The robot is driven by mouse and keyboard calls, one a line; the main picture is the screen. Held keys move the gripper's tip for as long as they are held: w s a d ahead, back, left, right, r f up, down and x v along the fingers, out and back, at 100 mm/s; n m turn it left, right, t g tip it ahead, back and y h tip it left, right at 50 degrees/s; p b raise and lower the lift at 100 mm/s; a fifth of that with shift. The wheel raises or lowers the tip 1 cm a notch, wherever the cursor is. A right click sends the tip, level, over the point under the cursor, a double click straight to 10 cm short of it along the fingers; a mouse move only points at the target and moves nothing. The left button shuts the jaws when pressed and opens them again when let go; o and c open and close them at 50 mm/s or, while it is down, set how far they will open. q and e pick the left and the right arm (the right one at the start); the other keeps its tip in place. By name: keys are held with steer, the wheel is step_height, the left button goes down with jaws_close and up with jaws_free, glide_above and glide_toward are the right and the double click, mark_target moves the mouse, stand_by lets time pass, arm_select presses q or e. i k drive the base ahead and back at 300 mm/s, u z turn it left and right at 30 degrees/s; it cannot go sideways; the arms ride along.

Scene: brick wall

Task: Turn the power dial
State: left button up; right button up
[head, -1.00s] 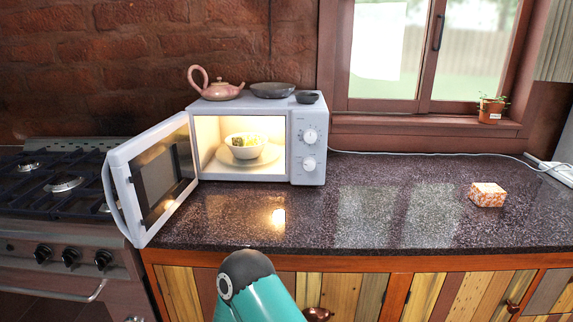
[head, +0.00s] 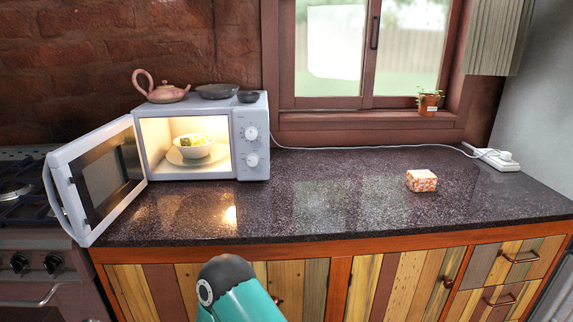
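A white microwave (head: 199,104) stands on the dark speckled counter with its door (head: 97,178) swung wide open to the left. Two round white dials are on its right-hand panel: an upper dial (head: 251,133) and a lower dial (head: 252,160). I cannot read their labels. A white bowl (head: 196,147) with yellow and green food sits on the lit turntable inside. A teal and black part of my own arm shows at the bottom centre, below the counter edge. Neither gripper's fingers are in view.
A pink teapot (head: 163,88), a grey dish (head: 219,91) and a small dark bowl (head: 248,97) stand on the microwave. A patterned box (head: 421,181) and a power strip (head: 497,158) are on the counter's right. The counter right of the microwave is mostly clear. A stove stands left.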

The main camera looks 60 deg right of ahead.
mark_target(252, 159)
steer(key=z, duration=0.3)
steer(key=k, duration=0.35)
steer(key=z, duration=0.4)
steer(key=i, duration=0.5)
steer(key=z, duration=0.1)
